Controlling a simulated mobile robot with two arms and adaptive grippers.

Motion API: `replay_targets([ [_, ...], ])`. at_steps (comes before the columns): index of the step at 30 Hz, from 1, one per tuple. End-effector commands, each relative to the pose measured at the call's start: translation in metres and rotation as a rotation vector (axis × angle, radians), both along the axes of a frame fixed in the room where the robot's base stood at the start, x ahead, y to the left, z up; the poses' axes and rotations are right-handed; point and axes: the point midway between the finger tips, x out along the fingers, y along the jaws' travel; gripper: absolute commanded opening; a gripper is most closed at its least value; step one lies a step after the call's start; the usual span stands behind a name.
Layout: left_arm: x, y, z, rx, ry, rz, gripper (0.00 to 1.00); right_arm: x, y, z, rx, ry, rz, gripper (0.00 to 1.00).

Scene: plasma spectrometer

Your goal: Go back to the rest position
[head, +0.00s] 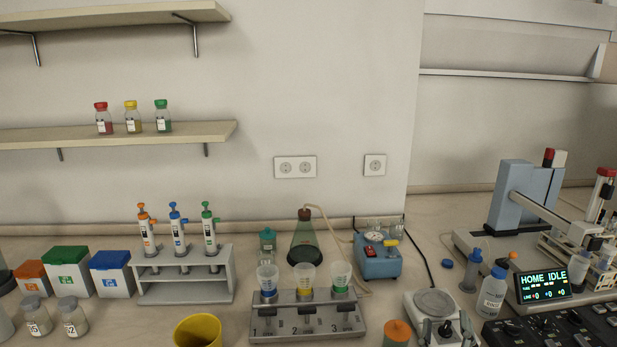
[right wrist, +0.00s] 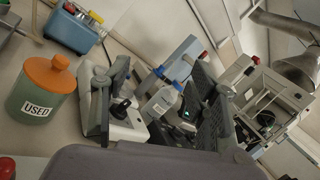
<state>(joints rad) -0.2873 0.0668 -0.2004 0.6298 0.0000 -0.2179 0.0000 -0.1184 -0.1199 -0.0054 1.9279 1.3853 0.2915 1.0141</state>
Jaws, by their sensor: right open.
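My right gripper (right wrist: 160,72) shows in the right wrist view, with its two dark fingers spread well apart and its grey body along the bottom edge. It is open and I see nothing held between the fingers. Behind the fingers stand a white device with a black knob (right wrist: 124,112) and a wash bottle (right wrist: 165,100). An orange-lidded jar marked USED (right wrist: 42,90) stands to the left of the fingers. My left gripper is in neither view.
The bench holds a funnel stand (head: 308,327), a syringe rack (head: 187,291), lidded boxes (head: 67,272), a yellow cup (head: 198,331) and a blue pump (head: 377,262). A display (head: 543,285) reads HOME IDLE. A shelf (head: 200,132) with three jars hangs on the wall.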

Motion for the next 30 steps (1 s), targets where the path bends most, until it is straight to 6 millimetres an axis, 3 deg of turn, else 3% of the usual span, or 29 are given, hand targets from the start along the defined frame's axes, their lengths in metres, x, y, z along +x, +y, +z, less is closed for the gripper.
replay_targets([
  [4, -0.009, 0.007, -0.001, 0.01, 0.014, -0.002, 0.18, -0.009, 0.042, 0.009, -0.31, 0.048, 0.135, 0.54],
  [8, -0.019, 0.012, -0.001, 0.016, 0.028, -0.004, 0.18, -0.027, 0.093, -0.002, -0.706, 0.12, 0.301, 0.54],
  [12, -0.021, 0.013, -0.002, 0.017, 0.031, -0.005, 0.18, -0.062, 0.14, -0.041, -1.173, 0.223, 0.504, 0.54],
  [15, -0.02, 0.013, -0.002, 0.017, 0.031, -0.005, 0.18, -0.091, 0.155, -0.075, -1.459, 0.297, 0.637, 0.54],
  [19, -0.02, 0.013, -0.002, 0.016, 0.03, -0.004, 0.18, -0.132, 0.155, -0.119, -1.783, 0.398, 0.812, 0.54],
  [24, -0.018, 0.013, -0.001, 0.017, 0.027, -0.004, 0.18, -0.188, 0.132, -0.163, -2.117, 0.533, 1.042, 0.54],
  [30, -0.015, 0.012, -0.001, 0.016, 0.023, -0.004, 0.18, -0.244, 0.094, -0.189, -2.364, 0.676, 1.289, 0.54],
])
